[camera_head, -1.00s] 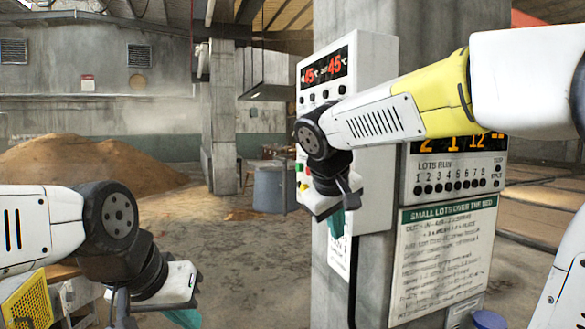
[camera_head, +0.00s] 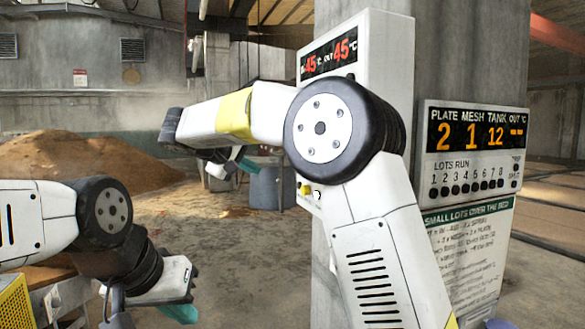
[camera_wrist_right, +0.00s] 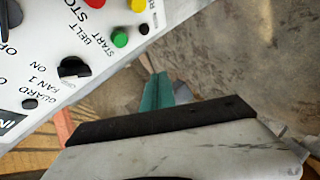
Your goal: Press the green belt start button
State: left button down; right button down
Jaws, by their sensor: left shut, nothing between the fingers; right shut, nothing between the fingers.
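The green belt start button (camera_wrist_right: 120,38) shows in the right wrist view on a white control panel (camera_wrist_right: 30,75), beside the printed words BELT START. In the head view the panel's box (camera_head: 398,60) hangs on the pillar, and my right arm hides part of its lower face; I cannot make out the green button there. My right gripper (camera_head: 247,163) is shut and empty, left of the box in the picture. Its teal fingertips (camera_wrist_right: 157,92) show below and right of the button, apart from it. My left gripper (camera_head: 182,313) is shut and empty at the lower left.
A red stop button (camera_wrist_right: 93,3), a yellow button (camera_wrist_right: 138,5) and a black fan knob (camera_wrist_right: 73,67) sit close to the green one. A display board (camera_head: 478,150) is on the pillar. A blue barrel (camera_head: 272,185) and a grain heap (camera_head: 80,155) stand behind.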

jog(key=shift+d, duration=0.1)
jog(key=w+d, duration=0.2)
jog(key=d, duration=0.6)
jog(key=shift+w+d, duration=0.15)
jog(key=shift+w, duration=0.2)
dwell(1.9)
jog(key=shift+w+d, duration=0.1)
jog(key=shift+d, duration=0.3)
jog(key=shift+w+d, duration=0.2)
jog(key=shift+d, duration=0.35)
dwell(0.8)
jog(key=shift+a, duration=0.15)
jog(key=shift+s+a, duration=0.3)
jog(key=shift+a, duration=0.45)
